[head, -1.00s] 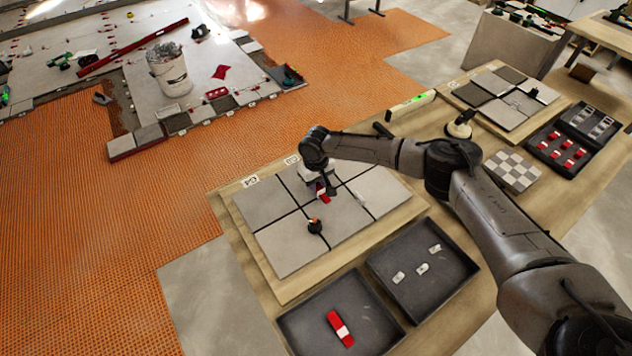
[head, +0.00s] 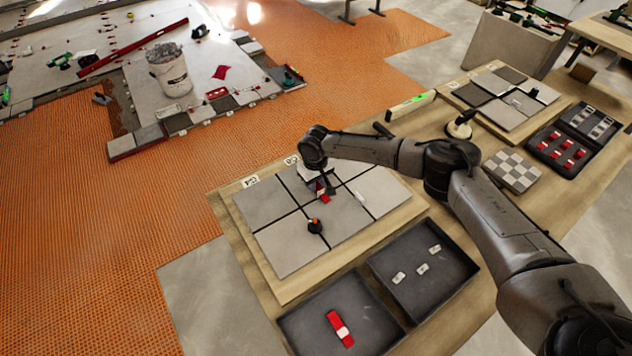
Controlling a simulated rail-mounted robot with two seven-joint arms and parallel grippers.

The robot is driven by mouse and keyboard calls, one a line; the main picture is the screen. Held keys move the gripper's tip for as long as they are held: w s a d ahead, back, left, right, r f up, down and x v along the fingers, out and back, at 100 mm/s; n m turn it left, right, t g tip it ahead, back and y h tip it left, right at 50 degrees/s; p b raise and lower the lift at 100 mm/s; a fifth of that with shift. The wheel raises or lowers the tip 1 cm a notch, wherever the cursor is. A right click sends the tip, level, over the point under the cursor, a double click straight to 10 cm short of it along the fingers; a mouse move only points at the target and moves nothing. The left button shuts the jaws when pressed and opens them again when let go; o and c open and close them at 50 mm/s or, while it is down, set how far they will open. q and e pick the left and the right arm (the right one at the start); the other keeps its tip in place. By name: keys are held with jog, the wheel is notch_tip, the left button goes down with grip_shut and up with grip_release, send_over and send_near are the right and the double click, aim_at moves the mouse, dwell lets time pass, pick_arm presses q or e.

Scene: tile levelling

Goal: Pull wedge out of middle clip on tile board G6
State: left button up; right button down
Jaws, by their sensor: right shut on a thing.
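The tile board (head: 280,243), with grey tiles and dark joints, lies on the wooden bench. My right gripper (head: 323,192) is low over the middle joint of the board, shut on a red wedge (head: 325,198). The clip under the gripper is hidden, so I cannot tell whether the wedge is still inside it. A small white clip (head: 360,197) stands in the joint to the right. A dark piece with an orange top (head: 314,226) stands in the joint nearer the front. My left gripper is not in view.
A dark tray (head: 300,325) in front holds a red-and-white piece (head: 340,328). The dark tray (head: 448,292) beside it holds several white clips.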

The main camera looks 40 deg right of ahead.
jog(key=shift+w, duration=0.45)
jog(key=shift+w, duration=0.2)
jog(key=shift+w+d+b, duration=0.2)
jog(key=shift+w+b, duration=0.9)
jog(key=shift+b, duration=0.05)
jog(key=shift+w+d+b, duration=0.1)
jog(key=shift+w+b, duration=0.75)
jog(key=shift+w+r, duration=0.1)
jog(key=shift+r, duration=0.1)
jog(key=shift+r+p, duration=0.3)
jog(key=shift+p, duration=0.15)
notch_tip(320, 180, up, 2)
jog(key=shift+p, duration=1.25)
notch_tip(320, 180, up, 3)
jog(key=p, duration=0.4)
jog(key=shift+r, duration=0.1)
